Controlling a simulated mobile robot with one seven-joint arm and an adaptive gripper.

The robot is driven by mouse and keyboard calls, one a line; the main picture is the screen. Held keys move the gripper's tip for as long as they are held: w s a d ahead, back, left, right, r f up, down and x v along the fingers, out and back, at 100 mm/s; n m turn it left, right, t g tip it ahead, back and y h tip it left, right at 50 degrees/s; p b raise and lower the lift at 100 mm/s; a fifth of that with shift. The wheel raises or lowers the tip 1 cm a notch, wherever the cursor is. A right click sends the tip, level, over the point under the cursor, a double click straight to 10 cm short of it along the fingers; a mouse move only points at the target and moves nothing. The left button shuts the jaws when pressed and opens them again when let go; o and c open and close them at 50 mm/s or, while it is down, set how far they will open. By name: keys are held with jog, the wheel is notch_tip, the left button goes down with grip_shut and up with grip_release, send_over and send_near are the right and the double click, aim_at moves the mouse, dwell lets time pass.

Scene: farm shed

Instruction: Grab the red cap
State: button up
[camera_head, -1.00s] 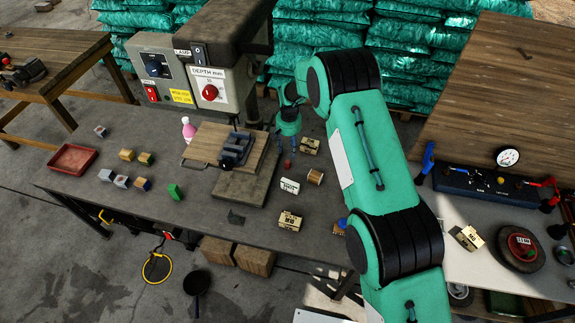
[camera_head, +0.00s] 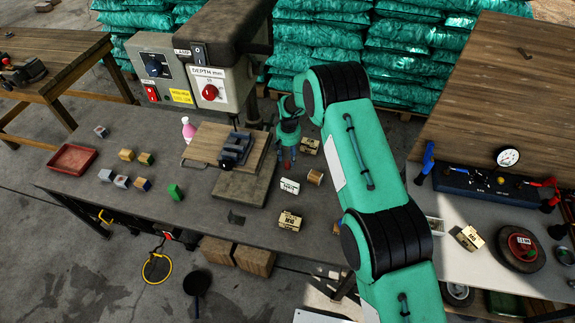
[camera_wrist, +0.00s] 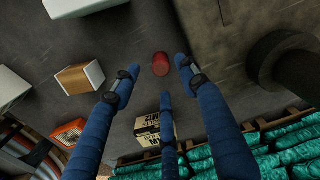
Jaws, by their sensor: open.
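The red cap (camera_wrist: 160,64) is a small round red piece lying on the dark bench top (camera_head: 130,207). In the wrist view it sits just beyond the tips of my gripper (camera_wrist: 158,75), between the two side fingers and ahead of the third. The blue fingers are spread open with nothing between them, and the cap is apart from them. In the head view my gripper (camera_head: 287,163) points down over the bench, to the right of the drill press table. I cannot make out the cap there for certain, as the fingers cover that spot.
Near the gripper are a printed box (camera_wrist: 155,128), a wooden block (camera_wrist: 80,77) and a white box (camera_head: 289,186). The drill press base (camera_head: 243,184) stands close on the left in the head view. Teal sacks (camera_head: 330,60) are stacked behind.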

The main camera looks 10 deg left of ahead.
aim_at(287, 162)
jog(key=shift+s+a+f, duration=0.1)
jog(key=shift+a+f, duration=0.05)
jog(key=shift+f, duration=2.35)
jog(key=c, duration=0.9)
